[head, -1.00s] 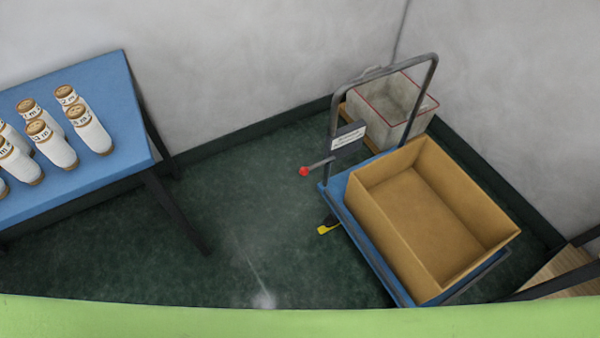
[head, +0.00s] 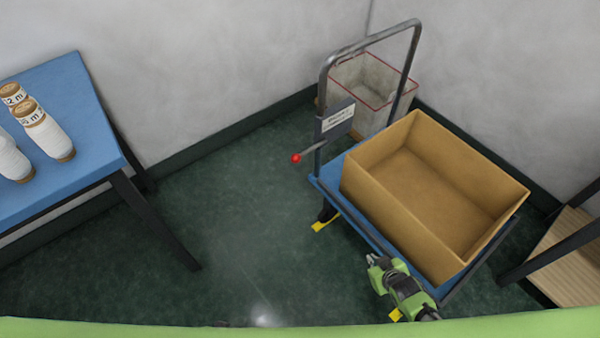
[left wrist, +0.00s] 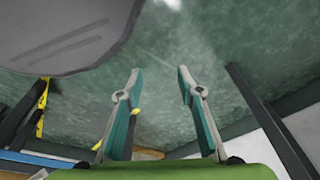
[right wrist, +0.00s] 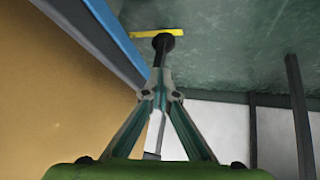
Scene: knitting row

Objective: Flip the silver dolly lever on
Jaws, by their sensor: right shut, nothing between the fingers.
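The dolly lever is a short silver rod (head: 309,152) with a red ball knob (head: 296,158). It sticks out to the left from a labelled plate (head: 338,119) on the upright handle frame of the blue dolly (head: 332,167). My right gripper (head: 372,259) is shut and empty beside the dolly's near left edge, well below and right of the lever. In the right wrist view its fingertips (right wrist: 161,75) meet beside the blue deck edge. My left gripper (left wrist: 159,75) shows only in its wrist view, open and empty above the floor.
An open cardboard box (head: 430,190) fills most of the dolly deck. Yellow pieces (head: 324,220) sit low at its wheels. A grey bin (head: 375,90) stands behind the handle. A blue table (head: 70,100) with white cones is at left. Green floor (head: 220,220) between is clear.

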